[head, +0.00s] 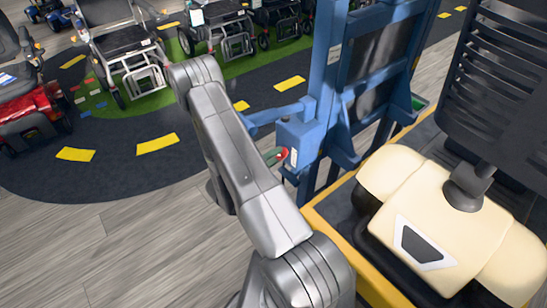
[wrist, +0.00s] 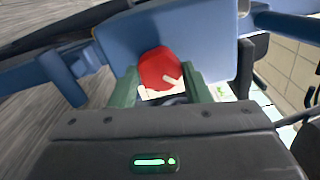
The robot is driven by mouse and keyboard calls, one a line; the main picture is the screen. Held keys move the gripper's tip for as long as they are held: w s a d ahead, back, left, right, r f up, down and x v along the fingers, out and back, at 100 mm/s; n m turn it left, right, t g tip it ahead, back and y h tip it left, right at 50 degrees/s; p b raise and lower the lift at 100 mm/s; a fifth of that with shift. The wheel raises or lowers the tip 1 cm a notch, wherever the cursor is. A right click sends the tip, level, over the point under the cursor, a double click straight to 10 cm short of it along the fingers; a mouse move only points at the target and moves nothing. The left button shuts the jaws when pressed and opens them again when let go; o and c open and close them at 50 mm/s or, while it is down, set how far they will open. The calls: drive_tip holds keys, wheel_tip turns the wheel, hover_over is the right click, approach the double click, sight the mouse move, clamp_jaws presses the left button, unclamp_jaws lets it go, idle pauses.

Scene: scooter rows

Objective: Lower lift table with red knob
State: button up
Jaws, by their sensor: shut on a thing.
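The red knob (wrist: 160,68) sits on a blue box on the lift table's post, between the two green fingers of my gripper (wrist: 163,84) in the wrist view. In the head view, my gripper (head: 275,156) reaches the blue box (head: 300,140) from the left, and a bit of the knob (head: 285,153) shows there. The gripper is shut on the knob.
A cream and black vehicle (head: 430,215) with a dark slatted seat rests on the platform at the right. Several wheelchairs and scooters, including a red scooter (head: 35,115), stand at the left and back. The wood floor (head: 90,235) at lower left is clear.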

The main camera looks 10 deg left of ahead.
drive_tip(key=o, duration=1)
drive_tip(key=v, duration=1.4)
drive_tip(key=shift+b, duration=0.45)
drive_tip(key=shift+w+d, duration=0.1)
drive_tip(key=shift+w, duration=0.1)
drive_tip(key=x, duration=1.3)
drive_tip(key=shift+w+d+p, duration=0.2)
drive_tip(key=shift+w+p, duration=0.05)
drive_tip(key=shift+p, duration=0.2)
drive_tip(key=shift+s+a, duration=0.1)
